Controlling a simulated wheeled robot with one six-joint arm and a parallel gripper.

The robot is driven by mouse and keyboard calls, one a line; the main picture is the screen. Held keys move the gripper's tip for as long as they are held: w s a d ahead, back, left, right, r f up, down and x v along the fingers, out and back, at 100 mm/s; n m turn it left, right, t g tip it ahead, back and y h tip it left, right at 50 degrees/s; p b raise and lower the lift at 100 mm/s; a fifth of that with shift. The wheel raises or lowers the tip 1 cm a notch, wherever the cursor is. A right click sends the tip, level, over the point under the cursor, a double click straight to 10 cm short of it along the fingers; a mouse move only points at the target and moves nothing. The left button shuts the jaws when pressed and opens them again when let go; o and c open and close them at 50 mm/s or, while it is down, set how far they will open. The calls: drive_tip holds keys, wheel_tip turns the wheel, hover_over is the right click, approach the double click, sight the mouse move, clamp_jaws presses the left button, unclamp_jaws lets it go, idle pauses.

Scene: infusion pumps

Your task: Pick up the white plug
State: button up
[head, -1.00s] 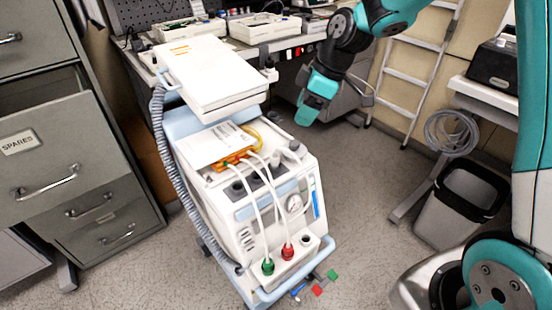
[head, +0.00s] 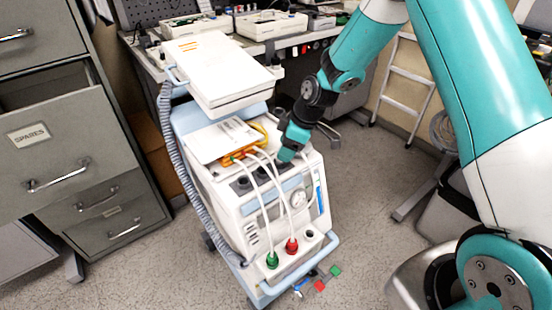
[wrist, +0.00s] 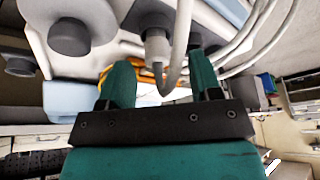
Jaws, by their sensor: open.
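My gripper (wrist: 161,62) is open, one teal finger on each side of the plug's narrow end. I cannot tell whether either finger touches it. In the head view my gripper (head: 286,157) is low over the right of the machine's top (head: 262,178). The plug is hidden there behind my gripper.
Dark knobs (wrist: 69,37) stand left of the plug. White cables run to a green connector (head: 272,260) and a red connector (head: 291,246) on the machine's front. A raised white lid (head: 222,75) is behind.

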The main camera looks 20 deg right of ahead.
drive_tip(key=x, duration=0.3)
drive_tip(key=shift+w+a, duration=0.1)
drive_tip(key=shift+a, duration=0.1)
clamp_jaws()
wheel_tip(320, 180, up, 20)
idle(0.6)
